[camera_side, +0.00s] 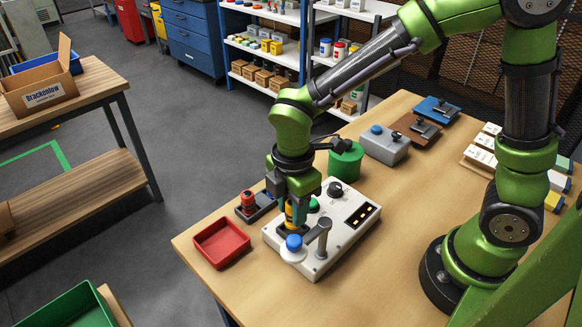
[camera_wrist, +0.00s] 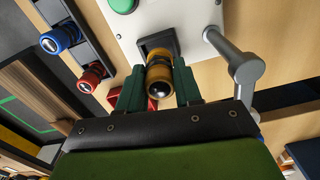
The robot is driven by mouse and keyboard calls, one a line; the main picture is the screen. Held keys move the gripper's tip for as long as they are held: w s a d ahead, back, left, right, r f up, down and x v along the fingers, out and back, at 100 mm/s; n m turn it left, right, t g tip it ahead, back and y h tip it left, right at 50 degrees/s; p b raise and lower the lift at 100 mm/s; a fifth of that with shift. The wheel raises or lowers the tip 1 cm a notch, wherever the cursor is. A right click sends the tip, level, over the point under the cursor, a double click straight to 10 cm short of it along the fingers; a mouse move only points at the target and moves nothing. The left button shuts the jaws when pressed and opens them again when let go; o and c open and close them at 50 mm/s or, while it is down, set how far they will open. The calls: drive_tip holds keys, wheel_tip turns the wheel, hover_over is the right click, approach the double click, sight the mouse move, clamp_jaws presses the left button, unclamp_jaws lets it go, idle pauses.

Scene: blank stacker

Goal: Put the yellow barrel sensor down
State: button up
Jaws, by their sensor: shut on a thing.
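The yellow barrel sensor (camera_wrist: 158,76) is between the green fingers of my gripper (camera_wrist: 159,90) in the wrist view. My gripper (camera_side: 290,219) is shut on it, above the white box (camera_side: 337,232). In the side view only a strip of the yellow sensor (camera_side: 289,210) shows between the fingers. The sensor's far end is at a dark square holder (camera_wrist: 157,40) on the white box; I cannot tell whether it is seated in it or just above.
A grey lever (camera_side: 322,238) and a blue knob (camera_side: 294,243) stand close to my fingers. A dark rack (camera_wrist: 77,20) holds a blue sensor (camera_wrist: 58,38) and a red sensor (camera_wrist: 90,78). A red tray (camera_side: 221,242) and a green cylinder (camera_side: 346,161) are nearby.

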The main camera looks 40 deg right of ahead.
drive_tip(key=shift+f, duration=0.95)
drive_tip(key=shift+f, duration=0.15)
drive_tip(key=shift+f, duration=0.25)
drive_tip(key=o, duration=1.1)
